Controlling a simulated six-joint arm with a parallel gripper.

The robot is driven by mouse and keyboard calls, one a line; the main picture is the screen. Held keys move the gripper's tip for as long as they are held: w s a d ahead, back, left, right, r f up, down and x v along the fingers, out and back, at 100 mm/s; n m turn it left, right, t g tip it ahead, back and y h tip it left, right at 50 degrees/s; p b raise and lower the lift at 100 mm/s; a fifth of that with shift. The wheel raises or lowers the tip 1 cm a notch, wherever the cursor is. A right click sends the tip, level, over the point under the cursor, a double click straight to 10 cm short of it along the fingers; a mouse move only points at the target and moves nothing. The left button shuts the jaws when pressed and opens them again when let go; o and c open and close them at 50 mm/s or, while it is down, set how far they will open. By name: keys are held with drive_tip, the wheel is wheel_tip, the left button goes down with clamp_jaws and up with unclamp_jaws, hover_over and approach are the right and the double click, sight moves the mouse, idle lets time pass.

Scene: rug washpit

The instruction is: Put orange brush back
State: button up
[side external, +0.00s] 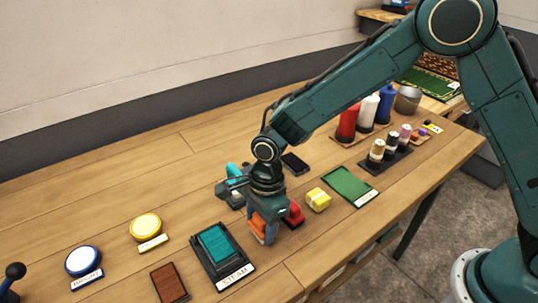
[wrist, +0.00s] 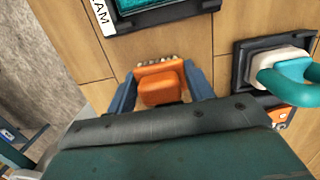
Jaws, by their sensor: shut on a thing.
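The orange brush (wrist: 160,86) is between the two blue-grey fingers of my gripper (wrist: 162,90) in the wrist view. A row of pale tufts shows along its far edge. In the side view my gripper (side external: 264,224) points down over the wooden table, shut on the orange brush (side external: 257,228). I cannot tell whether the brush touches the table. My gripper is just right of the black STEAM tray (side external: 242,262) with its teal pad. The brush's own resting place cannot be made out.
A teal-handled tool (wrist: 287,82) sits in a dark holder behind my gripper. A red block (side external: 295,213) and yellow block (side external: 318,200) are close on the right. A green mat (side external: 349,186) and bottles (side external: 367,112) stand farther right. Bare wood shows at the back left.

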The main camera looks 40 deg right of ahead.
drive_tip(key=shift+f, duration=0.8)
drive_tip(key=shift+f, duration=0.1)
drive_tip(key=o, duration=1)
drive_tip(key=r, duration=0.3)
drive_tip(key=d+r, duration=0.1)
drive_tip(key=r, duration=0.7)
drive_tip(key=shift+d, duration=0.15)
drive_tip(key=shift+d+r, duration=0.1)
drive_tip(key=shift+r, duration=0.5)
